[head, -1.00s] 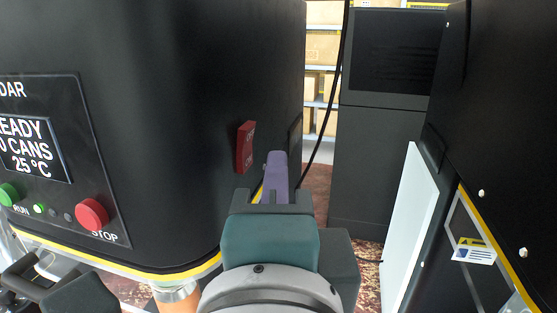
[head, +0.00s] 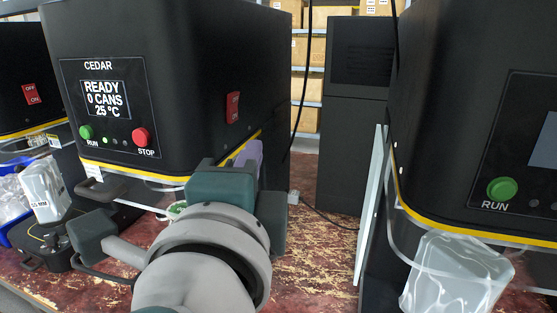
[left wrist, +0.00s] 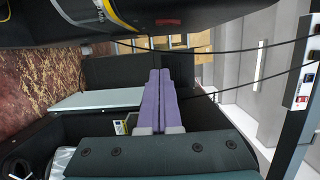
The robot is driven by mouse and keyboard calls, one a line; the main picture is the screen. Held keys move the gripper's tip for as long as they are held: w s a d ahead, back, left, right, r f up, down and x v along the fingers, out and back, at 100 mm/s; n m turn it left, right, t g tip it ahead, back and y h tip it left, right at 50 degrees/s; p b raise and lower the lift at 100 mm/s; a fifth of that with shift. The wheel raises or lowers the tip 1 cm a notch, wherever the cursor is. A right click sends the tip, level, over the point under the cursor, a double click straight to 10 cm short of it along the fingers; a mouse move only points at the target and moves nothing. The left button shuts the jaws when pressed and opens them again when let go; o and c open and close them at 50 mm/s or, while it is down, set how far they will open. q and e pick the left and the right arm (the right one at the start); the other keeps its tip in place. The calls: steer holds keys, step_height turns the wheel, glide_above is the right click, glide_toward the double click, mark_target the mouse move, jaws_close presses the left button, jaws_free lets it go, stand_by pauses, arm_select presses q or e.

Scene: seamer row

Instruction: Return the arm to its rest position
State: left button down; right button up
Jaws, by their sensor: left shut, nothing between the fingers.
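My left gripper (head: 248,152) is in the middle of the head view, beside the right side of the black machine marked CEDAR (head: 180,80). Its purple fingers show in the left wrist view (left wrist: 161,97), lying together, shut with nothing between them. In the head view the gripper body hides part of the machine's lower right edge. A red OFF/ON switch (head: 233,107) sits on the machine's side above the fingers, apart from them. The CEDAR display reads READY, 0 CANS, 25 °C. My right gripper is not in view.
Another black machine (head: 460,110) with a green RUN button stands close on the right, with a wrapped clear bundle (head: 455,275) under it. A dark cabinet (head: 352,120) stands behind the gap. A blue bin (head: 18,235) is at the left. The worn red surface (head: 310,265) is clear ahead.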

arm_select(q)
steer(key=shift+w, duration=0.1)
steer(key=s+a+f+n+g+y, duration=0.4)
steer(key=s+a+f+n+g, duration=0.4)
steer(key=a+f+n, duration=0.4)
steer(key=s+a+f+n+g+h, duration=0.1)
steer(key=s+a+n+g, duration=0.15)
steer(key=s, duration=0.45)
steer(key=s+a+f+n+g+h, duration=0.1)
steer(key=s+f+n+g+h, duration=0.15)
steer(key=s, duration=0.55)
step_height(320, 180, up, 38)
steer(key=s+d+g+p, duration=0.1)
steer(key=s+p, duration=0.1)
steer(key=p, duration=3.5)
steer(key=shift+m, duration=0.3)
